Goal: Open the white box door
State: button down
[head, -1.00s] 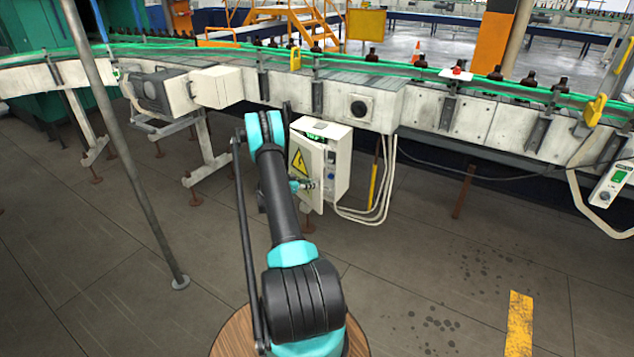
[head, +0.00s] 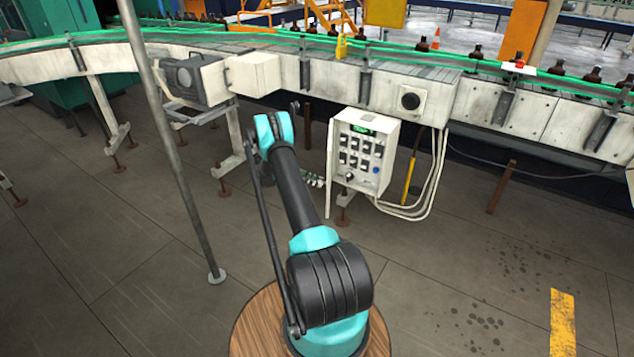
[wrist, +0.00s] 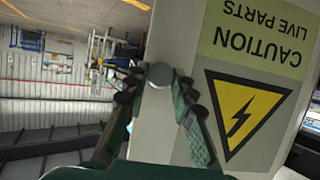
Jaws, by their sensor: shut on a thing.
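The white box (head: 391,161) hangs under the conveyor in the head view. Its door (head: 329,176) stands wide open on the left side and shows nearly edge-on. The inside panel with several dark switches and a green display is exposed. In the wrist view the door's outer face (wrist: 225,45) carries an upside-down caution label with a yellow triangle. My gripper (wrist: 160,80) is shut on the round grey door knob (wrist: 160,74), with a finger on each side of it. In the head view my gripper (head: 313,180) is small, left of the door.
The conveyor (head: 520,115) runs above the box with several brown bottles. A grey post (head: 165,130) stands left of my arm. White cables and a yellow post (head: 409,180) are right of the box. The floor in front is open.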

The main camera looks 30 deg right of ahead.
jog(key=shift+w+a, duration=0.25)
jog(key=shift+a, duration=0.1)
jog(key=c, duration=1.3)
grip_release()
jog(key=shift+r, duration=0.1)
notch_tip(320, 180, up, 10)
jog(key=shift+f, duration=0.1)
